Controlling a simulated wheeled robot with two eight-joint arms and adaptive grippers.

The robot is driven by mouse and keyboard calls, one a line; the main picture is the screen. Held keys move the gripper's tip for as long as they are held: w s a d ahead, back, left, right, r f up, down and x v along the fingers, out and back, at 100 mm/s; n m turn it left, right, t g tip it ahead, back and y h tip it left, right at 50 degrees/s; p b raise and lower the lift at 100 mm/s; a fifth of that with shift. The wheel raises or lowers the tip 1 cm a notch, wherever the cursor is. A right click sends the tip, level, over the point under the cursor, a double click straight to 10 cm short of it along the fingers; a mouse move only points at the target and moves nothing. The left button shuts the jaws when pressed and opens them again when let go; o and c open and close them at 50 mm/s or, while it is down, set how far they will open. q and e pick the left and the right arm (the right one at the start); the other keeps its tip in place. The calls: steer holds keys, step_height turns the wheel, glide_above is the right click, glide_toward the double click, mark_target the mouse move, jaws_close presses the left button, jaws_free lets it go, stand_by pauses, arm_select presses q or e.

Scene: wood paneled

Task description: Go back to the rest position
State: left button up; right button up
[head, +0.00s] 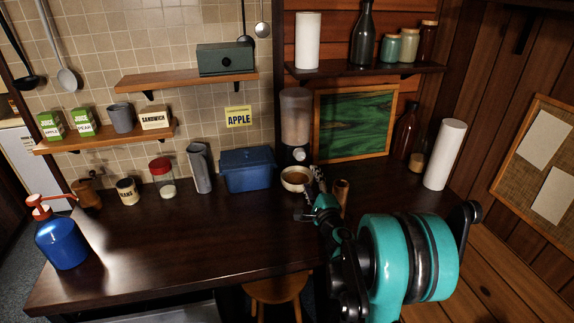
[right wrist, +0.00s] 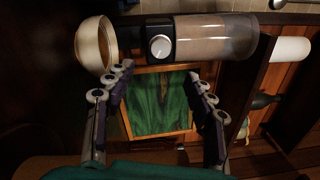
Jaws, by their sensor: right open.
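My right arm comes in from the lower right in the head view, teal and black. Its gripper (head: 316,188) is over the back of the dark counter, just right of a bowl (head: 294,187) with brown contents. In the right wrist view the two fingers of the gripper (right wrist: 158,80) stand wide apart with nothing between them. Behind them show the green framed panel (right wrist: 158,115), the bowl (right wrist: 97,45) and the dispenser (right wrist: 215,38). My left gripper is not in view.
The dispenser (head: 296,118) stands behind the bowl. A blue bin (head: 246,172) is to its left, a white paper roll (head: 445,155) to the right. A blue pump bottle (head: 62,243) stands at the counter's left. The counter's (head: 180,245) middle is clear. A stool (head: 275,290) stands below.

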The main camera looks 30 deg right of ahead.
steer(key=s+a+r+n+g+y, duration=0.15)
steer(key=s+a+n+y, duration=0.25)
steer(key=a+n, duration=0.55)
steer(key=s+a+n+g+y, duration=0.3)
steer(key=a+n+y, duration=0.15)
steer(key=a, duration=0.95)
steer(key=s+f+n+g+h, duration=0.2)
steer(key=s+f+n+g, duration=0.1)
steer(key=s, duration=0.6)
steer(key=s+a+f+n+g+h, duration=0.1)
steer(key=s+f+n+g, duration=0.2)
steer(key=s, duration=0.7)
step_height(320, 180, down, 3)
steer(key=n, duration=0.4)
steer(key=shift+s+a+r+h, duration=0.15)
steer(key=shift+s+a+h, duration=0.1)
steer(key=shift+s+h, duration=0.1)
